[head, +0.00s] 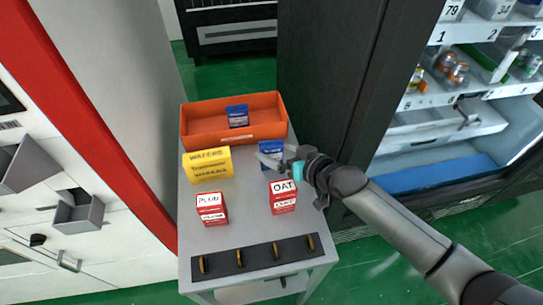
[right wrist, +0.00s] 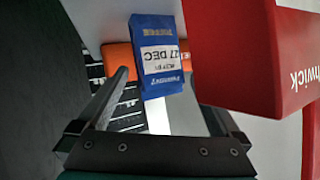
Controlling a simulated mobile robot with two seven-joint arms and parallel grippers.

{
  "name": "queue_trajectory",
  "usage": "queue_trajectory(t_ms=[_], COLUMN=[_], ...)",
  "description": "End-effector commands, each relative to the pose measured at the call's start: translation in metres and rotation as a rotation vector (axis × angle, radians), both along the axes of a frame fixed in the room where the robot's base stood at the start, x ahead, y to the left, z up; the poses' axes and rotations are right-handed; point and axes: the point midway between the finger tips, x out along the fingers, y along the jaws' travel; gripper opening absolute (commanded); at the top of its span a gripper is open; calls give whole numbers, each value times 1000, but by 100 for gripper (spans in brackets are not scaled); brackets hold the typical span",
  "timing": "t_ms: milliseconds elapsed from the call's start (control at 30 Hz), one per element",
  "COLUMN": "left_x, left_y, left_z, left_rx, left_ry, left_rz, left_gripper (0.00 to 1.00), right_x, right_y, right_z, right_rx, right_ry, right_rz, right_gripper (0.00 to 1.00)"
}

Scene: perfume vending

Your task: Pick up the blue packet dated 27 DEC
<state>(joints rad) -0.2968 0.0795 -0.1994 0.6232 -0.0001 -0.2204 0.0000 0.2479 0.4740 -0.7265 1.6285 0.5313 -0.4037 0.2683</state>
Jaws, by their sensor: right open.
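A blue packet (head: 271,153) stands on the grey table in front of the orange tray, partly covered by my right gripper (head: 284,161). In the right wrist view, this packet (right wrist: 158,55) shows a white label reading 27 DEC, upside down. It is between and beyond the two open fingers of my right gripper (right wrist: 166,105), and I see no clear grip on it. A second blue packet (head: 238,117) is inside the orange tray (head: 200,136); its date is too small to read. My left gripper is not in view.
A yellow wafers box (head: 207,164), a red PLUM box (head: 212,207) and a red OAT box (head: 283,196) stand on the table (head: 240,228). A dark strip with several hooks (head: 240,258) lies at the front. Cabinets flank the table. A red surface (right wrist: 235,60) fills the wrist view's right.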

Motion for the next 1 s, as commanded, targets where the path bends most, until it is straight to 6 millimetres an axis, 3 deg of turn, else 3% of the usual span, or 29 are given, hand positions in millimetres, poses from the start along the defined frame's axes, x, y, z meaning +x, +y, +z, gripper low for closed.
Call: queue_trajectory(t_ms=[233,567,1000], left_x=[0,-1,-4], left_y=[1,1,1], left_z=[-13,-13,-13], left_rx=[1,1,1], left_ry=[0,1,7], left_rz=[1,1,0], left_gripper=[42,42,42], right_x=[22,25,24], right_y=[16,19,19], right_z=[-16,-18,-18], right_rx=[1,0,0], right_ry=[0,0,1], right_rz=[-1,0,0], right_gripper=[100,100,50])
